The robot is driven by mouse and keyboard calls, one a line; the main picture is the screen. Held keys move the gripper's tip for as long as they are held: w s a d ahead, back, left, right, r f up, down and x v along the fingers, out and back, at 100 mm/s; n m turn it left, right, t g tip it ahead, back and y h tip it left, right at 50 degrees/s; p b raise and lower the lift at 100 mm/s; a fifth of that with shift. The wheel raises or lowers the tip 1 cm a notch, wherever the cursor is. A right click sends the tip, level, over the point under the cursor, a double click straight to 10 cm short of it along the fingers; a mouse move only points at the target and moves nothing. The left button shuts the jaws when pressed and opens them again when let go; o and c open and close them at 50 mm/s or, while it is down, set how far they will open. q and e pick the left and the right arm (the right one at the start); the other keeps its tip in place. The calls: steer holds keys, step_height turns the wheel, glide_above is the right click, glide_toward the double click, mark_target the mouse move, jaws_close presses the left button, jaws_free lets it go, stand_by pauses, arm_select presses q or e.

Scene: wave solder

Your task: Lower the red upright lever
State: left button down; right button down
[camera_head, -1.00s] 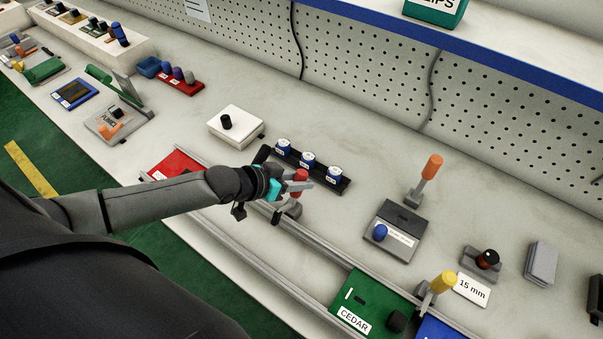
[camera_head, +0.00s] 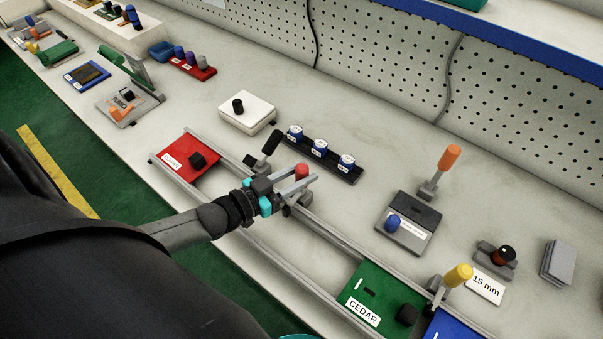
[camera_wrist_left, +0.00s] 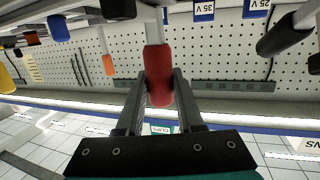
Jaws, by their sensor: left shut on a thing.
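The red lever (camera_head: 302,171) rises beside the rail in the middle of the bench, its grey base partly hidden behind my gripper. My left gripper (camera_head: 300,187) reaches it from the front edge of the bench. In the left wrist view its red handle (camera_wrist_left: 158,75) lies between the two fingers, and my left gripper (camera_wrist_left: 160,84) is shut on it. The handle's grey shaft runs out of the top of that view. In the head view the lever looks roughly upright; its exact tilt is hard to tell.
A black-handled lever (camera_head: 272,143) stands close left of the red one. Behind is a black rack (camera_head: 335,170) with several blue-and-white cans. An orange lever (camera_head: 449,158) and a yellow lever (camera_head: 458,275) stand to the right. A green CEDAR board (camera_head: 372,290) lies between the rails.

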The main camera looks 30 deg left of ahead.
stand_by(0.3)
arm_select(q)
steer(key=c, duration=0.5)
jaws_free()
steer(key=shift+c, duration=0.2)
steer(key=shift+s, duration=0.1)
steer(key=p+v, duration=0.1)
steer(key=v, duration=1.4)
steer(key=shift+p, duration=0.4)
steer(key=shift+s+f, duration=0.1)
